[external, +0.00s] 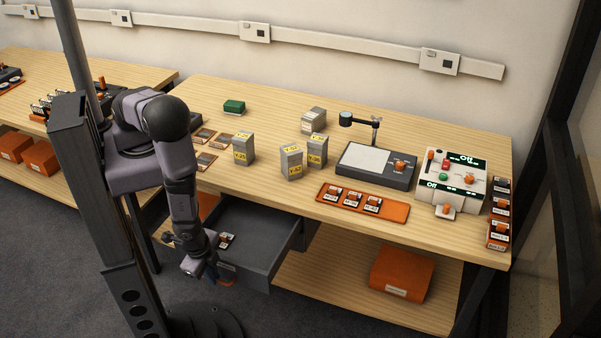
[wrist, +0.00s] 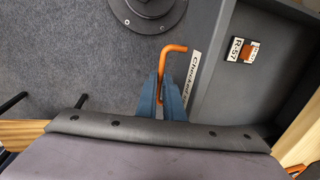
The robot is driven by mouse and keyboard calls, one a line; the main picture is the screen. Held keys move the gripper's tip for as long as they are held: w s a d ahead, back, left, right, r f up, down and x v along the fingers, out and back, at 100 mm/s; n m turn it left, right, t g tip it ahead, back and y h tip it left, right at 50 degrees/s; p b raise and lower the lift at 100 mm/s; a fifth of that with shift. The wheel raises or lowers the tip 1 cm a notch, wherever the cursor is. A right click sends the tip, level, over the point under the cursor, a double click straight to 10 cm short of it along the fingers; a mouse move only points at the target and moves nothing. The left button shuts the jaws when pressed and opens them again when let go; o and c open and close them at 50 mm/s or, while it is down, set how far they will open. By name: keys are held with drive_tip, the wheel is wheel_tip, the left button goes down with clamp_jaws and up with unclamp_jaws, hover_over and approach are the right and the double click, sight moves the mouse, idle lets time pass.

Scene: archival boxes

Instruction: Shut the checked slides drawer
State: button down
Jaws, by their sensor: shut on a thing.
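The grey slides drawer (external: 262,243) is pulled out from under the wooden bench in the external view. In the wrist view its front carries a white label (wrist: 193,72) whose first word reads "Checked"; the rest is partly hidden. An orange bar handle (wrist: 174,48) stands out from that front. My gripper (external: 211,272) is at the drawer front, its blue fingers (wrist: 172,92) shut on the handle. One slide (wrist: 243,50), labelled R-57, lies inside the drawer and also shows in the external view (external: 228,240).
On the bench (external: 290,92) stand several grey boxes, an orange tray (external: 362,203) with slides, a viewer (external: 376,166) and a control box (external: 452,178). An orange box (external: 402,274) sits on the lower shelf right of the drawer. Floor is open in front.

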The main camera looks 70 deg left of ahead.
idle(0.8)
drive_tip(key=p, duration=0.1)
hover_over(257, 225)
drive_tip(key=s+d, duration=0.1)
drive_tip(key=shift+s+r, duration=0.1)
drive_tip(key=shift+s, duration=0.1)
drive_tip(key=shift+w+a, duration=0.15)
drive_tip(key=shift+w, duration=0.2)
drive_tip(key=c, duration=1.9)
unclamp_jaws()
drive_tip(key=shift+w+a, duration=0.1)
